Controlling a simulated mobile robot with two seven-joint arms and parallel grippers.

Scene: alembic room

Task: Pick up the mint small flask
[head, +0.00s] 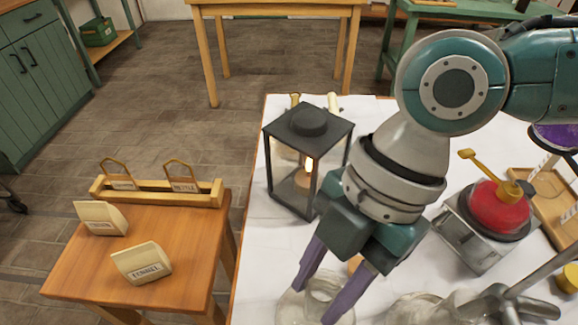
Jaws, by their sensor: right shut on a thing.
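My right gripper (314,304) comes down from the upper right, its two purple fingers at the bottom of the head view. The fingers are closed on the neck of a clear glass flask (322,285), over the white-topped table (252,270). The flask's round body runs toward the bottom edge of the picture. Its glass looks nearly colourless, so I cannot tell a mint tint. I cannot tell whether it rests on the table. My left gripper is not in view.
A black lantern (309,121) with a lit candle stands just behind the gripper. A red-domed device (498,207) and a wooden tray (527,180) stand to the right. Clear glassware (420,308) lies close at lower right. A small wooden table (190,255) with labelled holders stands left.

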